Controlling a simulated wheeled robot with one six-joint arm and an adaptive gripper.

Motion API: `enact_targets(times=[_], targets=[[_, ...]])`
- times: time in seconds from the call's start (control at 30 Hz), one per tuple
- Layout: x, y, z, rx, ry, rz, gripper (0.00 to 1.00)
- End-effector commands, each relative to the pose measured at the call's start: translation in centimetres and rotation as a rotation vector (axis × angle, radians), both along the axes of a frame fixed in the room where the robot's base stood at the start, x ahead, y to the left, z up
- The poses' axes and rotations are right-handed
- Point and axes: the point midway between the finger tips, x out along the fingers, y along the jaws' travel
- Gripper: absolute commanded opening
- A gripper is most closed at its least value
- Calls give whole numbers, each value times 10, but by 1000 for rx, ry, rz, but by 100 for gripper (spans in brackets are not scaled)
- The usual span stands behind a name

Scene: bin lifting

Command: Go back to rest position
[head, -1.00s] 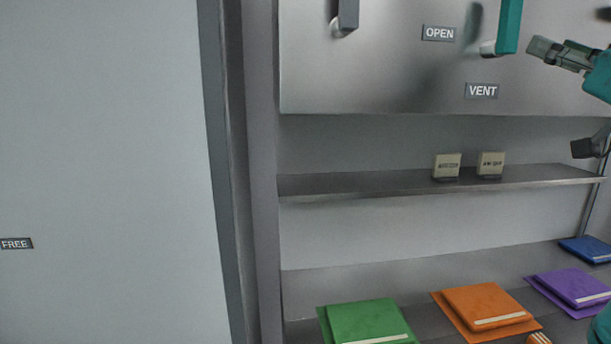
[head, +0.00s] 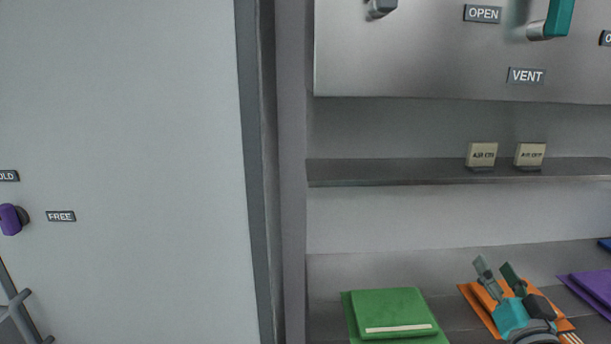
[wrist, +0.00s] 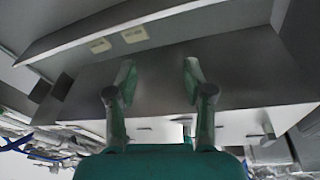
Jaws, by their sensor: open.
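My gripper (head: 497,279) is low at the right of the head view, in front of the orange book (head: 478,299) on the bottom shelf. Its two fingers point up and stand apart, with nothing between them. In the wrist view my gripper (wrist: 158,75) also shows its fingers spread and empty. The upper panel behind the fingers carries handles.
A teal handle (head: 558,17) and a grey handle (head: 381,8) are on the upper panel (head: 430,65). Two small labelled blocks stand on the middle shelf (head: 390,172). A green book (head: 395,310) and a purple book (head: 597,287) lie below. A purple knob (head: 10,219) is at left.

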Motion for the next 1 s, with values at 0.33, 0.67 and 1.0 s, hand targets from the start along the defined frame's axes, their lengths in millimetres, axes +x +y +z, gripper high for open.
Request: enact_targets(times=[0.33,0.67,1.0], targets=[[-58,46,-125,13,107,-23,52],[-138,89,-211,-15,206,-29,52],[-238,126,-268,-80,307,-12,52]])
